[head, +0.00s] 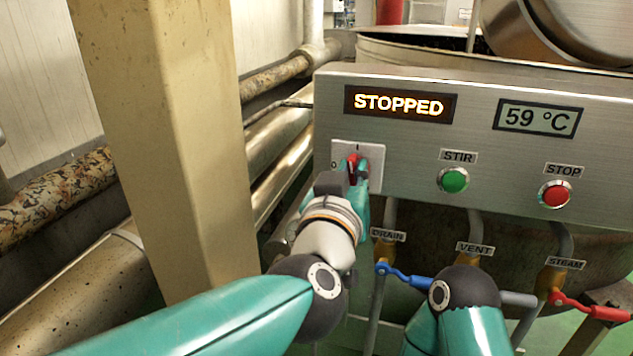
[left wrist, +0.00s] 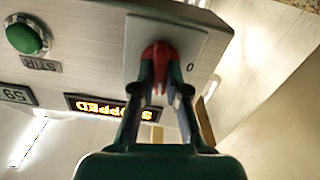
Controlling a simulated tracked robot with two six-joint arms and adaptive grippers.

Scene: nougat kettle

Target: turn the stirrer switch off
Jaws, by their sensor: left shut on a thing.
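The stirrer switch is a red rotary knob (head: 353,164) on a pale square plate (head: 372,154) at the left end of the steel control panel. My left gripper (head: 357,172) reaches the plate from below and covers much of the knob. In the left wrist view both fingertips (left wrist: 160,72) are shut on the red knob (left wrist: 157,56), one on each side. A "0" mark shows beside it on the plate. The knob's exact angle is hard to tell. The panel's lit display (head: 400,103) reads "STOPPED". My right gripper is not in view.
A green STIR button (head: 453,179) and a red STOP button (head: 555,194) sit right of the switch. A thermometer display (head: 539,118) reads 59 °C. Below are a blue drain lever (head: 405,277) and a red steam lever (head: 594,307). A thick beige post (head: 165,130) stands left.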

